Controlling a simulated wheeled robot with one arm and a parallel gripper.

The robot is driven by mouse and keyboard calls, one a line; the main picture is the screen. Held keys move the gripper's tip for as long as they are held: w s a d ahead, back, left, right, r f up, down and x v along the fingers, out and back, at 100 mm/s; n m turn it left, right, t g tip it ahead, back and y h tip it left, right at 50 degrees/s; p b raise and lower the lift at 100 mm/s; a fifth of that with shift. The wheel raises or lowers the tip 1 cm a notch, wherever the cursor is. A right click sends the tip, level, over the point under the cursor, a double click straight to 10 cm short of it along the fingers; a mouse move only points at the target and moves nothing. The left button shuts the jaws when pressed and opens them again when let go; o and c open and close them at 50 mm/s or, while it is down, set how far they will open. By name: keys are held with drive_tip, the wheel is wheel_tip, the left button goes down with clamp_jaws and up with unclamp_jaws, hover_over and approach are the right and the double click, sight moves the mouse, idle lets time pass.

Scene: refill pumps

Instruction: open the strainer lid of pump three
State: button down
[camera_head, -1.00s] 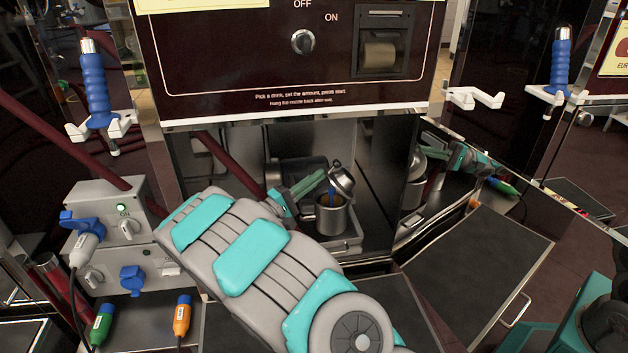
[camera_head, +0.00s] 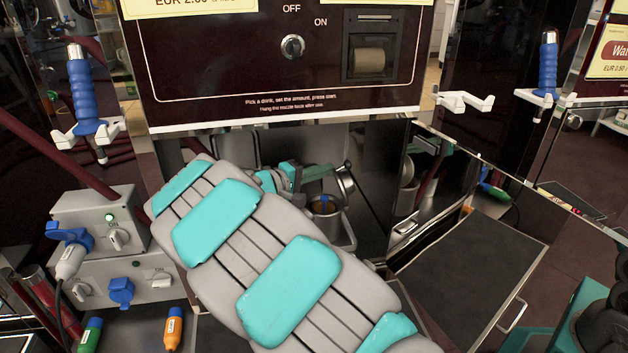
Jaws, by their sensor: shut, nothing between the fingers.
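The strainer is a small metal pot (camera_head: 326,207) in the recess under the dark red pump panel. Its mouth is uncovered, with a dark brown inside and a bit of blue at the rim. The round metal lid (camera_head: 345,184) stands steeply on edge at the pot's right side. My gripper (camera_head: 338,171) is shut and empty, its fingers reaching from the left above the pot to the lid's upper part. I cannot tell if they touch it. My grey and turquoise arm hides the lower left of the recess.
The recess has shiny side walls; the right one mirrors my arm. A dark flat panel (camera_head: 465,255) with a handle lies right.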

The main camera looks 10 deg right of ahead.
sight(348, 162)
drive_tip(key=d+y, duration=0.1)
drive_tip(key=d+r+m+y, duration=0.1)
drive_tip(key=shift+d+r+g, duration=0.1)
drive_tip(key=shift+d+g, duration=0.3)
drive_tip(key=shift+d+r+b, duration=0.15)
drive_tip(key=shift+d+b, duration=0.55)
drive_tip(key=shift+d, duration=0.8)
drive_tip(key=shift+r, duration=0.1)
